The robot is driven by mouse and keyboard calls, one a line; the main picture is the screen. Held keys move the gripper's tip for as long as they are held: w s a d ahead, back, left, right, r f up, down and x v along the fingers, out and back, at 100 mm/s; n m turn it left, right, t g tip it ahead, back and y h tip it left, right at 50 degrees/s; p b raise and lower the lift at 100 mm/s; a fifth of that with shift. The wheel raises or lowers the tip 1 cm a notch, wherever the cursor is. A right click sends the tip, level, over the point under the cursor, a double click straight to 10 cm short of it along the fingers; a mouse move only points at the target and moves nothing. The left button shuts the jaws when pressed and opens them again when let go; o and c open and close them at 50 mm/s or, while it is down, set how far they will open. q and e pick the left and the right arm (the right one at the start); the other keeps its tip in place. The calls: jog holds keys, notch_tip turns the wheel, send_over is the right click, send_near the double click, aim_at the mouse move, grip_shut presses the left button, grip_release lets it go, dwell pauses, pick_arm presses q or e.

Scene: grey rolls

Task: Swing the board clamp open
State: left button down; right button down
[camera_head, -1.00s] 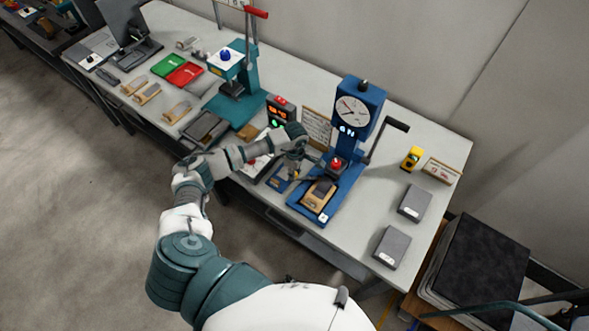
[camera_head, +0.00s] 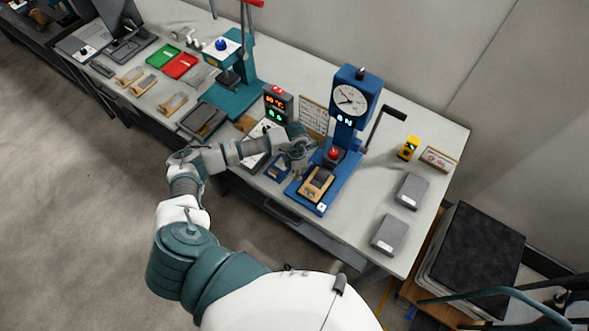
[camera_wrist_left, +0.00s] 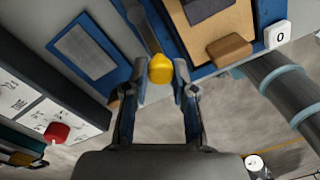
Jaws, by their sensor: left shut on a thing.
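The board clamp's dark lever (camera_wrist_left: 147,30) ends in a yellow knob (camera_wrist_left: 160,69), seen in the left wrist view. The knob sits between the fingertips of my left gripper (camera_wrist_left: 160,84), which is shut on it. The tan board (camera_head: 316,184) lies on the blue base (camera_head: 308,204) of the dial press, just right of the lever; it also shows in the left wrist view (camera_wrist_left: 196,36). In the head view my left gripper (camera_head: 296,163) is at the base's left side, and its wrist hides the knob and lever. My right gripper is not in view.
The blue press column with a dial (camera_head: 350,98) stands behind the board, with a red button (camera_head: 334,153) in front. A control box with a lit display (camera_head: 277,104) is left of it.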

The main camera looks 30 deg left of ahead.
pick_arm(q)
jog(key=shift+d+r+n, duration=0.1)
jog(key=shift+d+n, duration=0.2)
jog(key=shift+n, duration=0.2)
jog(key=shift+w, duration=0.1)
jog(key=c, duration=0.9)
grip_release()
jog(key=shift+c, duration=0.2)
notch_tip(320, 180, up, 12)
jog(key=shift+w+a, duration=0.25)
